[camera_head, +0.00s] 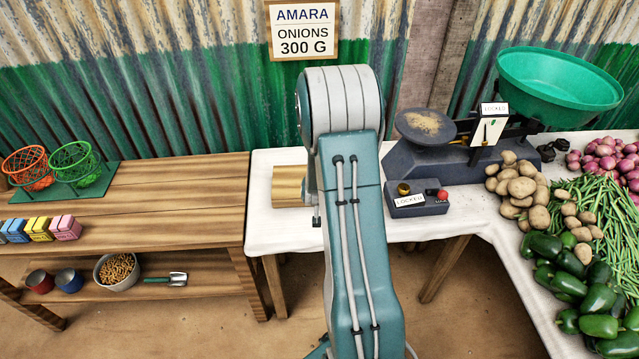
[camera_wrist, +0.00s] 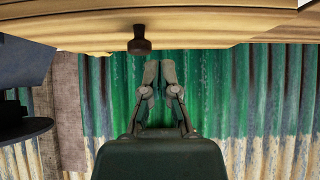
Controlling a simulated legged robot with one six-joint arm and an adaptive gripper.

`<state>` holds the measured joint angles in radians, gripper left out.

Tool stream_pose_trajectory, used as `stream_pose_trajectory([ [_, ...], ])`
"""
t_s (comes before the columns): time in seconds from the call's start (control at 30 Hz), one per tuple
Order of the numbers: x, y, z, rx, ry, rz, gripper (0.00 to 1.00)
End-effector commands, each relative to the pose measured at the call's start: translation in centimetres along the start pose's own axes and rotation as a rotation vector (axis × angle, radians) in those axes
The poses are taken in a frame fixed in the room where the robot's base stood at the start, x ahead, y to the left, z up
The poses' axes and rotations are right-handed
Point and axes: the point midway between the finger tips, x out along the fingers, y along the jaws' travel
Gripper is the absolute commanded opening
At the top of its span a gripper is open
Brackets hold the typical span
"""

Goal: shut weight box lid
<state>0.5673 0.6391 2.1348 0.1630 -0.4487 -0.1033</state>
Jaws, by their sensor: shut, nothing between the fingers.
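The wooden weight box (camera_head: 289,187) sits on the white-covered table, left of my arm, which hides its right part in the head view. In the wrist view, which is upside down, a pale wooden edge of it (camera_wrist: 220,30) crosses the top, with a dark knob (camera_wrist: 139,41) standing out from it. I cannot tell how far the lid is open. My gripper (camera_wrist: 151,64) is shut and empty, its fingertips near the knob with a visible gap. My arm hides the gripper in the head view.
A dark balance scale (camera_head: 435,150) with a green pan (camera_head: 558,82) stands to the right. A small control box (camera_head: 416,198) marked LOCKED sits before it. Potatoes (camera_head: 518,187) and other vegetables fill the right. A wooden bench (camera_head: 170,205) is at left; a corrugated wall (camera_head: 200,105) stands behind.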

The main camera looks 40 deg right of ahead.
Motion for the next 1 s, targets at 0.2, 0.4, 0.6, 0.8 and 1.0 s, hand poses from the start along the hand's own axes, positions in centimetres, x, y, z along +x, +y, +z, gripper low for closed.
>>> stream_pose_trajectory([
  [0.2, 0.6, 0.1, 1.8, 0.002, -0.005, -0.002, 0.00],
  [0.4, 0.8, 0.1, 2.5, 0.002, -0.004, -0.002, 0.00],
  [0.6, 0.8, 0.0, 2.8, 0.001, -0.003, -0.002, 0.00],
  [0.8, 0.9, 0.0, 2.7, 0.002, -0.003, -0.002, 0.00],
  [1.0, 0.8, 0.1, 2.6, 0.002, -0.002, -0.002, 0.00],
])
